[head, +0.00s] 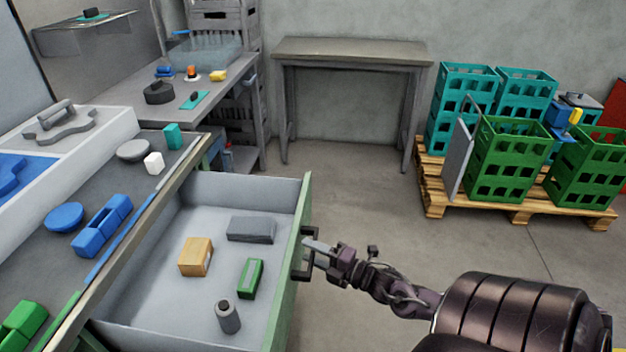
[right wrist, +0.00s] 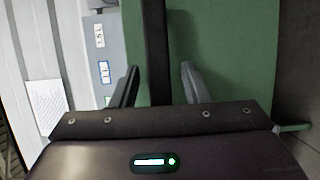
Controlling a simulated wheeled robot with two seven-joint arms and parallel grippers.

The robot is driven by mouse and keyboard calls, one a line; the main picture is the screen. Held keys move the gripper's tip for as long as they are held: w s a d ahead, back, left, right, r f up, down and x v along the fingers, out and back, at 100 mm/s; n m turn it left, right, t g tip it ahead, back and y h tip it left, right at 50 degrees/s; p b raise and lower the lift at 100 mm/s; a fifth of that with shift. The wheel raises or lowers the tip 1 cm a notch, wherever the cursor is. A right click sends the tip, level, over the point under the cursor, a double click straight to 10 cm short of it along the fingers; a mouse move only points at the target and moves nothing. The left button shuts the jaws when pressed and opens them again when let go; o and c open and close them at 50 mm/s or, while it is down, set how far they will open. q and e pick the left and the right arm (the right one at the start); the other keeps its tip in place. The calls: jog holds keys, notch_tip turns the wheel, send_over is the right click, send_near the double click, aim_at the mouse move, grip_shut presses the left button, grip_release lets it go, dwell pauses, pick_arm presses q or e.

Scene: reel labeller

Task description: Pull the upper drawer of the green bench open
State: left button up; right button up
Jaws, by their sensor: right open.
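The upper drawer (head: 150,275) of the green bench stands pulled out in the head view, its grey inside showing. Its green front panel (head: 290,270) faces right and carries a dark handle (head: 304,262). My right gripper (head: 312,255) is at this handle. In the right wrist view the open fingers (right wrist: 157,85) stand on either side of the dark handle bar (right wrist: 157,50), with a gap on each side, in front of the green panel. My left gripper is in neither view.
The drawer holds a wooden block (head: 196,256), a grey block (head: 252,229), a green block (head: 250,278) and a grey cylinder (head: 228,316). A pallet (head: 475,202) with green and teal crates stands at the right. The floor (head: 370,215) beyond the drawer is clear.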

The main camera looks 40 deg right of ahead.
jog(key=v, duration=0.7)
jog(key=shift+s+d, duration=0.15)
jog(key=shift+s, duration=0.15)
